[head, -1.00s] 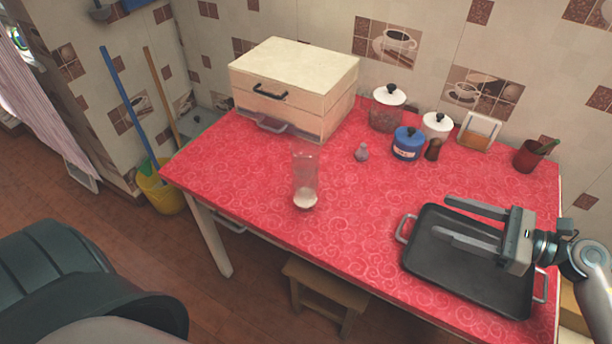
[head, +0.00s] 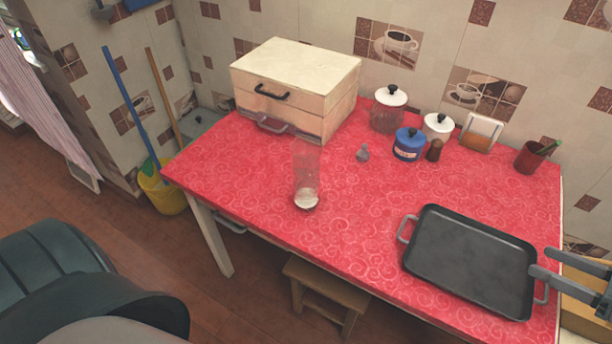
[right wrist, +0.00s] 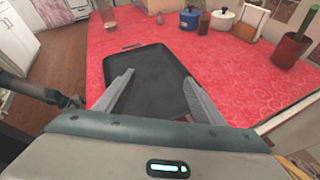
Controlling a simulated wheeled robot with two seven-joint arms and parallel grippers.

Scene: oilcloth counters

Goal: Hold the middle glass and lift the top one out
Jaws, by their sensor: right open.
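A stack of clear glasses (head: 306,175) stands upright on the red oilcloth table, left of its middle near the front edge. The glasses are nested, and their separate rims are hard to tell apart. Something whitish shows at the bottom of the stack. The lower part of the stack also shows at the top left of the right wrist view (right wrist: 108,17). My right gripper (head: 540,262) is open and empty at the right edge of the head view, by the dark tray and far from the glasses. Its two fingers show apart in the right wrist view (right wrist: 158,85). My left gripper is not in view.
A dark tray (head: 470,262) with handles lies at the table's right front. A cream drawer box (head: 295,85) stands at the back left. Jars, a blue canister (head: 408,145), a napkin holder (head: 481,132) and a red cup (head: 530,156) line the back. Around the glasses the cloth is clear.

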